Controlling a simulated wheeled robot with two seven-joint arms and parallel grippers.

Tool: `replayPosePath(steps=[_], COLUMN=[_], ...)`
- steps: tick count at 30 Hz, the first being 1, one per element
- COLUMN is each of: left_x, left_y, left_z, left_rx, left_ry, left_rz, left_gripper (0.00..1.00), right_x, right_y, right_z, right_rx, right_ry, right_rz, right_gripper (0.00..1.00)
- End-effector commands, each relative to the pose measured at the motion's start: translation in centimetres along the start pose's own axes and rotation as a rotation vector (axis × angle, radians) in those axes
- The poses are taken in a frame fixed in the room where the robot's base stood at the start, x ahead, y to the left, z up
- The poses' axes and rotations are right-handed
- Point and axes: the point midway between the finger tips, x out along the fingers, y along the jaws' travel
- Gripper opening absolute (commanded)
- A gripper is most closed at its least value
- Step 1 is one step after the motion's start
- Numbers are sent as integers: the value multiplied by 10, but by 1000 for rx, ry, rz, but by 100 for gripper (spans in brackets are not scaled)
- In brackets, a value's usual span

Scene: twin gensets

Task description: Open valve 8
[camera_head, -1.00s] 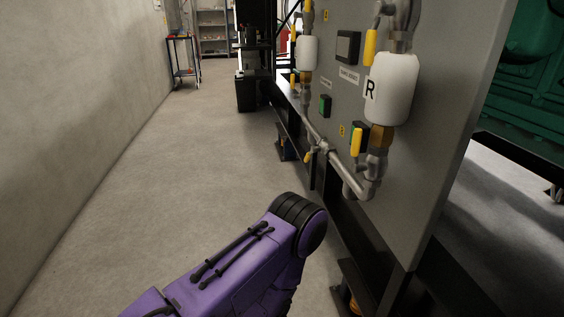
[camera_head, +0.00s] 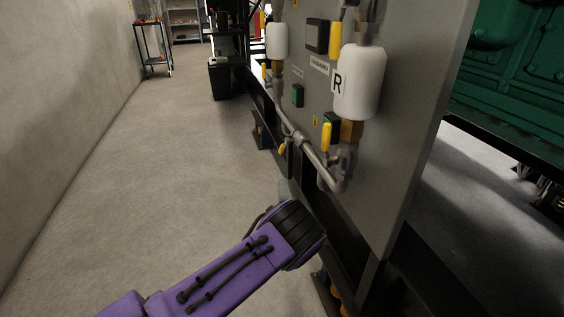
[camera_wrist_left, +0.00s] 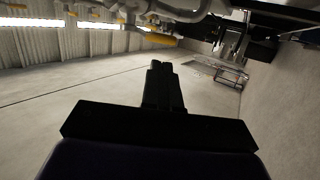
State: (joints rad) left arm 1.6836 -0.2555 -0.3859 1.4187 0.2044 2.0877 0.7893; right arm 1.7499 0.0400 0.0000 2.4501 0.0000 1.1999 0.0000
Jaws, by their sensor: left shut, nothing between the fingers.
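Several yellow valve handles show on the grey panel in the head view. One upright yellow handle (camera_head: 327,138) is below the white bottle marked R, and another yellow handle (camera_head: 336,40) is above it. A small yellow handle (camera_head: 282,148) sits low on the pipe. The number tags are too small to read, so I cannot tell which is valve 8. My left gripper (camera_wrist_left: 161,68) is shut and empty in the left wrist view, below and apart from a yellow handle (camera_wrist_left: 158,40) on a pipe. In the head view my left arm's wrist mostly hides it. My right gripper is not in view.
The white bottle (camera_head: 361,82) and grey pipes (camera_head: 308,151) stand out from the panel (camera_head: 405,100). A black frame (camera_head: 345,245) runs below. A green machine (camera_head: 520,65) is behind at right. The floor (camera_head: 160,160) at left is clear up to the wall.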

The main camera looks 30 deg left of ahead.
Motion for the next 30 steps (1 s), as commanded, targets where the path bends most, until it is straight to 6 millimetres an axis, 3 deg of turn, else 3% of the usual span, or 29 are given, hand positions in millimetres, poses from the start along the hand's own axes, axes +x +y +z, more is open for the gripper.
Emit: replayPosePath(steps=[6, 13, 18, 30], left_x=[47, 85, 96, 97], left_y=[-2, -3, -1, -3], left_z=[-1, -1, -1, -2], left_rx=[2, 3, 4, 7], left_ry=[3, 1, 0, 2], left_rz=[1, -1, -3, 0], left_gripper=[0, 0, 0, 0], right_x=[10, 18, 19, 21], right_y=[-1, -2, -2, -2], right_z=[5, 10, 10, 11], right_rx=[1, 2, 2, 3], right_ry=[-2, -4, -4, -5], right_rz=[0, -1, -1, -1], right_gripper=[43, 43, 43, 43])
